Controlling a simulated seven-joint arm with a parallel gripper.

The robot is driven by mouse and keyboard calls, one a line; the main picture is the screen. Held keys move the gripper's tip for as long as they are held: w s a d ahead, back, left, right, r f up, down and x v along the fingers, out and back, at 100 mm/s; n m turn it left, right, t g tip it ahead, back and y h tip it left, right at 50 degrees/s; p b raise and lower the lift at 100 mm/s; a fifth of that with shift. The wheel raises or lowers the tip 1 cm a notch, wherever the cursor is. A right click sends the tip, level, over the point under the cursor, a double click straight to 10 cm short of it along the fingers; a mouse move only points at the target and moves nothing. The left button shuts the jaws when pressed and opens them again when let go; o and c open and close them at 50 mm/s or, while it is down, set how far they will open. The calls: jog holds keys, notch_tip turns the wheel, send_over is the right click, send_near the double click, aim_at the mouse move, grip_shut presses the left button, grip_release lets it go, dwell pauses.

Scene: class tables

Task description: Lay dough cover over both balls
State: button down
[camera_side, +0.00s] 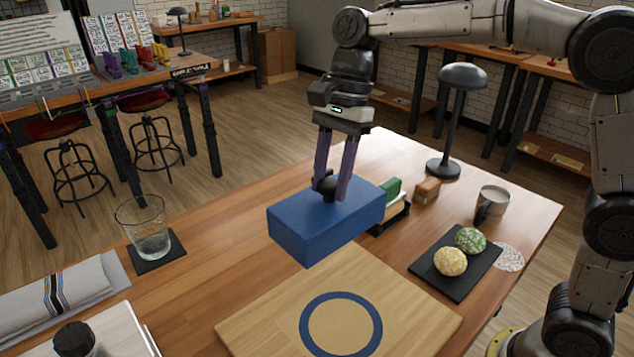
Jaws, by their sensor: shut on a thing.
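A blue box-shaped cover (320,228) with a black knob on top is in the middle of the side view. My gripper (328,188) is shut on the knob from above, with purple fingers on either side. The cover appears level; I cannot tell for sure whether it is clear of the table. Two patterned balls, one yellow (450,261) and one green (470,240), sit uncovered on a dark slate (459,284) to the right of the cover. The slate lies apart from the cover and gripper.
A wooden board with a blue ring (341,323) lies in front. A green block (390,189) in a dark holder, a brown block (428,190), a mug (491,203) and a lamp (443,168) stand behind. A glass (150,240) and folded cloth (60,292) are left.

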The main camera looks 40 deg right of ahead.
jog(key=v, duration=0.2)
jog(key=a+v, duration=0.1)
jog(key=v, duration=0.1)
jog(key=shift+s+r, duration=0.1)
jog(key=shift+r, duration=0.35)
jog(key=s+d, duration=0.7)
jog(key=d, duration=0.5)
jog(key=s+d, duration=0.8)
jog(key=d, duration=0.3)
notch_tip(320, 180, down, 10)
jog(key=shift+s+f, duration=0.15)
jog(key=shift+f, duration=0.05)
jog(key=shift+d, duration=0.1)
jog(key=shift+f, duration=2.8)
jog(key=shift+f, duration=0.6)
jog(key=shift+c, duration=2)
grip_release()
